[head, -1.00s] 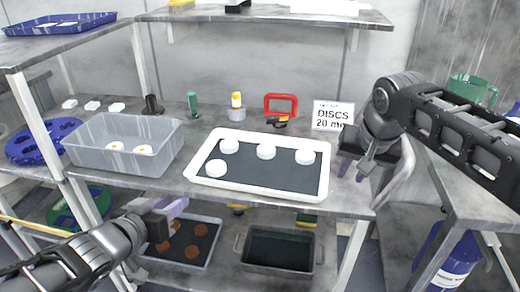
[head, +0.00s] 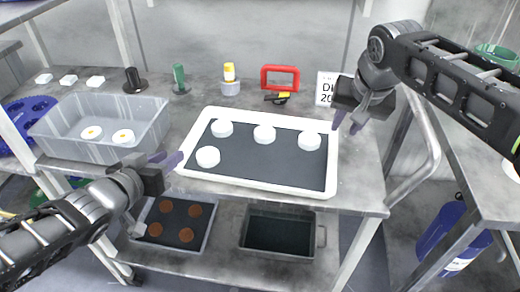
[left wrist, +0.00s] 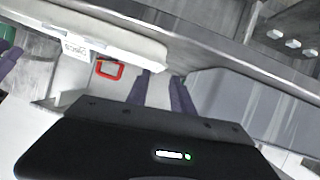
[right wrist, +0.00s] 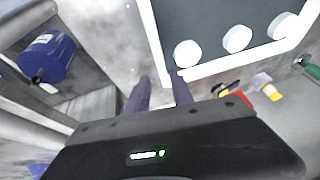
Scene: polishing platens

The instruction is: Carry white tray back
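The white tray (head: 262,184) has a dark mat and lies on the worktop with several white discs (head: 264,134) on it. My left gripper (head: 168,159) is by the tray's left end, near the clear bin. Its purple fingers are apart and empty in the left wrist view (left wrist: 165,88), with the tray's pale edge (left wrist: 120,42) beyond them. My right gripper (head: 347,121) is above and just beside the tray's right end. In the right wrist view its fingers (right wrist: 160,92) are apart and empty, one tip close to the tray corner (right wrist: 180,75).
A clear grey bin (head: 60,140) with two white discs stands left of the tray. A red frame (head: 280,78), a sign (head: 327,90) and small bottles stand behind it. Below is a shelf with a dark tray (head: 180,220) and a grey basin (head: 279,232).

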